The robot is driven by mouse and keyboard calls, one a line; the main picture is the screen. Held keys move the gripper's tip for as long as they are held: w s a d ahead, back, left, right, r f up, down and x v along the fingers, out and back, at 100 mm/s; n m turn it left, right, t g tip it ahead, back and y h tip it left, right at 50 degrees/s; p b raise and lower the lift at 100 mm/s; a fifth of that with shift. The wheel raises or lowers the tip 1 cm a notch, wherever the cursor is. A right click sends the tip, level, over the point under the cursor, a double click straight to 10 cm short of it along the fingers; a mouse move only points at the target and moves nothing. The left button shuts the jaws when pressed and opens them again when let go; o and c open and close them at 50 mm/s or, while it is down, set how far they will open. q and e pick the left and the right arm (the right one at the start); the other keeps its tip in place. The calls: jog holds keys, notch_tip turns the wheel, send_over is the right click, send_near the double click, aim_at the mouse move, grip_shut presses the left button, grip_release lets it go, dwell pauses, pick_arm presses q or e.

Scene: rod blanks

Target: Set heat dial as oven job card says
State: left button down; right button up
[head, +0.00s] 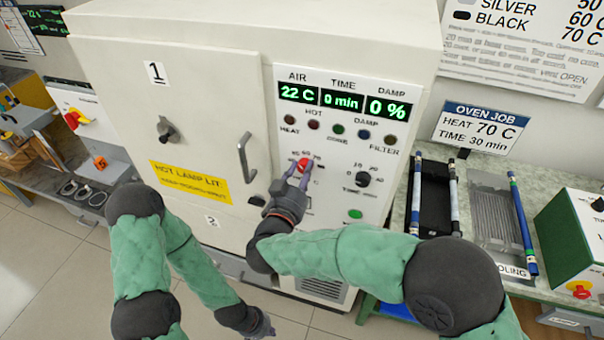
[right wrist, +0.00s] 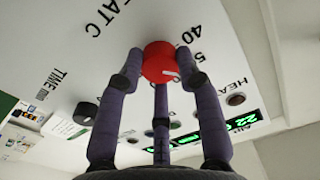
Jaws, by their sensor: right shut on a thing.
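The red heat dial (head: 303,164) is on the oven's front panel, and it also shows in the right wrist view (right wrist: 159,62). My right gripper (head: 296,177) has its fingers around the dial and is shut on it. A white mark on the dial faces the lower right in the wrist view. The fingers hide part of the scale, so I cannot tell the exact setting. The oven job card (head: 480,128) reads HEAT 70 C, TIME 30 min. My left gripper (head: 264,326) hangs low, away from the panel; its fingers are too unclear to judge.
The black time dial (head: 362,179) is right of the heat dial. The display (head: 343,102) reads 22 C, 0 min, 0 %. The oven door (head: 180,120) is shut, its handle (head: 246,160) left of the panel. Trays with rods (head: 435,205) stand at right.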

jog(key=m+b, duration=0.1)
jog(key=m, duration=0.1)
jog(key=m+b, duration=0.1)
jog(key=m, duration=0.1)
jog(key=shift+r+b, duration=0.3)
jog(key=m+b, duration=0.3)
jog(key=m, duration=0.1)
jog(key=shift+d, duration=0.15)
jog(key=m+b, duration=0.3)
jog(key=shift+f+m, duration=0.1)
jog(key=shift+m, duration=0.3)
jog(key=m+b, duration=0.4)
jog(key=shift+d+m+b, duration=0.1)
jog(key=shift+m+b, duration=0.2)
jog(key=shift+b, duration=0.05)
